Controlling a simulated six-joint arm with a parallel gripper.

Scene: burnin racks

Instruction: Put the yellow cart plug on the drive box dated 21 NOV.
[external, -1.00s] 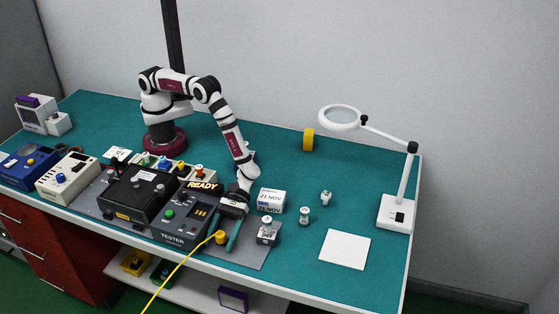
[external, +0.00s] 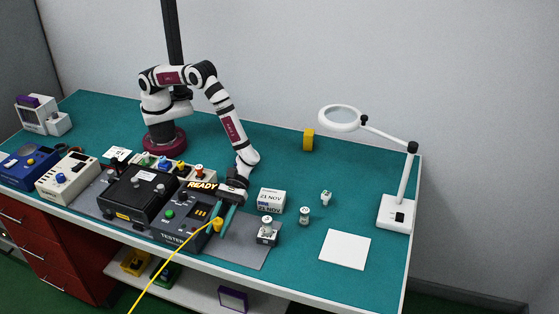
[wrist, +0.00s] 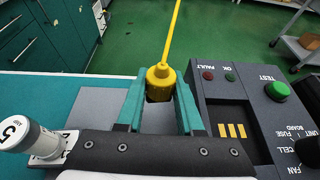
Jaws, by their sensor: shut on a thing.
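The yellow cart plug (external: 217,225) with its yellow cable is held between the teal fingers of my gripper (external: 214,222), which is shut on it. The plug hangs in front of the right side of the dark tester (external: 174,239). In the wrist view the plug (wrist: 161,82) sits between the fingertips, beside the tester (wrist: 236,88), its cable running away over the edge. The small white box dated 21 NOV (external: 271,200) stands on the teal bench to the right of my gripper, apart from it. No contact between the plug and that box shows.
A small grey unit with a white knob (external: 267,232) stands on the grey mat (external: 243,254), right of my gripper. A white sheet (external: 345,249) and a magnifier lamp (external: 397,213) occupy the right end.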

